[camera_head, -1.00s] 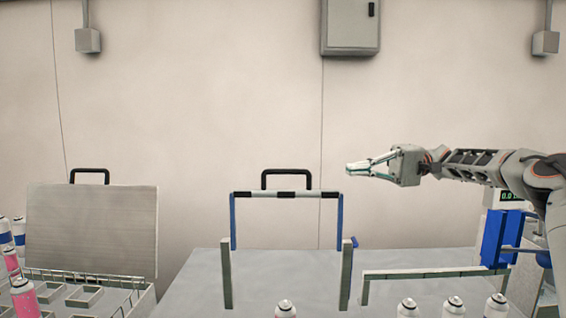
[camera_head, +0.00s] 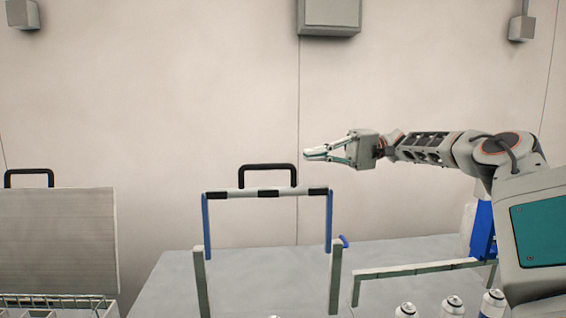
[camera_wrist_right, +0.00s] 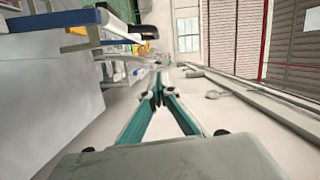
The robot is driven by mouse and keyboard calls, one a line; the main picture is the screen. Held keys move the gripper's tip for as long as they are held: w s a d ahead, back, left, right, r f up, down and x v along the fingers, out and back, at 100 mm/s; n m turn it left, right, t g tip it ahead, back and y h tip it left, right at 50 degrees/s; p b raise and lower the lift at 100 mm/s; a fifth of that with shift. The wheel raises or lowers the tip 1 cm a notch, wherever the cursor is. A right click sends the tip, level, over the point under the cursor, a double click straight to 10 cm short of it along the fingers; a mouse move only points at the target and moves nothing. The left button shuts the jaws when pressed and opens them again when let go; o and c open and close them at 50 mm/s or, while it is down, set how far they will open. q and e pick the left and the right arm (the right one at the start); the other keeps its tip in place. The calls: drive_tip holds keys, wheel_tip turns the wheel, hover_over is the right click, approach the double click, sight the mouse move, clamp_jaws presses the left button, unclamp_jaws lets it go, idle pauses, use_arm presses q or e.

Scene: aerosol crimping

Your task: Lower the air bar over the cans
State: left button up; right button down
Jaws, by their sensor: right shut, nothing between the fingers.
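The air bar (camera_head: 240,194) is a grey bar with black bands, carried on blue side arms between two upright posts, and it is raised. A black handle (camera_head: 268,167) arches over its top. My right gripper (camera_head: 308,154) is shut and empty, pointing left, to the right of the handle and slightly above it in the picture, apart from it. In the right wrist view, the shut fingers (camera_wrist_right: 159,88) meet at the middle, with the handle (camera_wrist_right: 114,22) at upper left. Silver-topped cans (camera_head: 452,304) show at the lower edge, cut off. My left gripper is out of view.
A grey table (camera_head: 165,285) bears the posts. A low rail (camera_head: 420,269) stands right of them. A grey panel with another black handle (camera_head: 28,172) stands at far left, behind a crate rim (camera_head: 60,301). The space before the wall around the gripper is free.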

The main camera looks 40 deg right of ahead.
drive_tip(key=a+p, duration=0.3)
drive_tip(key=a, duration=0.7)
drive_tip(key=shift+s+a+f, duration=0.15)
drive_tip(key=shift+s+f, duration=0.05)
drive_tip(key=shift+s, duration=0.25)
